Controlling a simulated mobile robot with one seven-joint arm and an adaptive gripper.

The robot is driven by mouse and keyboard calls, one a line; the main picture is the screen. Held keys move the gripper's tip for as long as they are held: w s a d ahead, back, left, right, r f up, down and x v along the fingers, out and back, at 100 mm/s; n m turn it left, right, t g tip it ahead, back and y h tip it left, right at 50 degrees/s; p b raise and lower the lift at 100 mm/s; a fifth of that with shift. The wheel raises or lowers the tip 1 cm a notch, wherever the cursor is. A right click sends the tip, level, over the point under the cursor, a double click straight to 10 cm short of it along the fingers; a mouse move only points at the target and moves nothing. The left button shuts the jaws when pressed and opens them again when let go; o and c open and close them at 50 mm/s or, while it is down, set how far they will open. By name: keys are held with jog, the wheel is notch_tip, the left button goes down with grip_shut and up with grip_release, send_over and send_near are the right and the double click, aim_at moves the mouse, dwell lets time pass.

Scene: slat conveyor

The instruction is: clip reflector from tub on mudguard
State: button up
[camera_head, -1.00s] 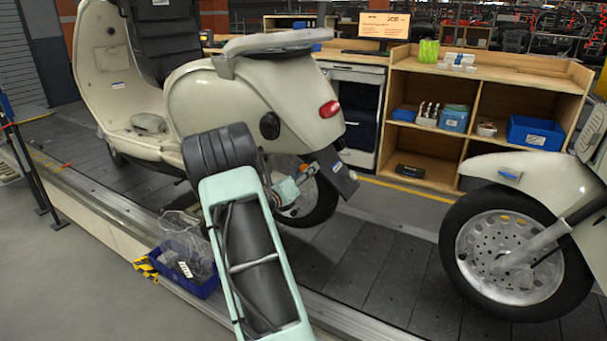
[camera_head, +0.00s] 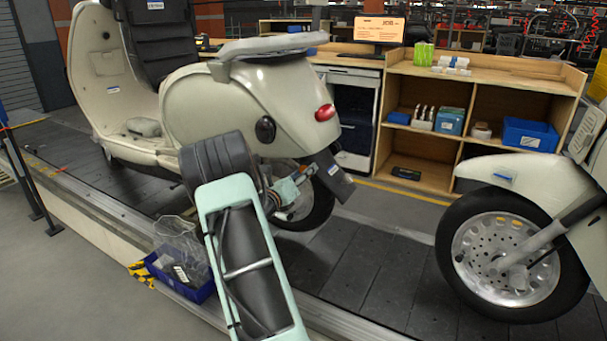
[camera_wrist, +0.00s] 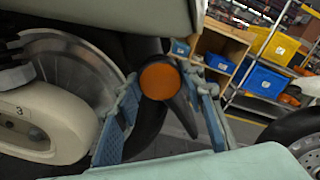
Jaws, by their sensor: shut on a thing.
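My gripper (camera_head: 304,174) is at the rear of the cream scooter (camera_head: 230,110), beside the black mudguard (camera_head: 334,178) below the red tail light. In the wrist view, the blue-padded fingers of my gripper (camera_wrist: 163,88) stand on either side of a round orange reflector (camera_wrist: 160,82), held face toward the camera. The dark mudguard (camera_wrist: 184,114) shows behind and below the reflector. Whether the two touch cannot be told. The blue tub (camera_head: 203,293) stands at the conveyor's near edge, with a clear bag and small parts in it.
A second scooter's front wheel (camera_head: 512,258) stands at the right. A wooden shelf unit (camera_head: 410,170) with blue bins is behind the conveyor. In the wrist view, the rear wheel's metal disc (camera_wrist: 75,75) is close on the left. Dark slats (camera_head: 375,265) are clear between the scooters.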

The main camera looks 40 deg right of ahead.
jog(key=shift+d, duration=0.15)
dwell(0.5)
jog(key=o, duration=1)
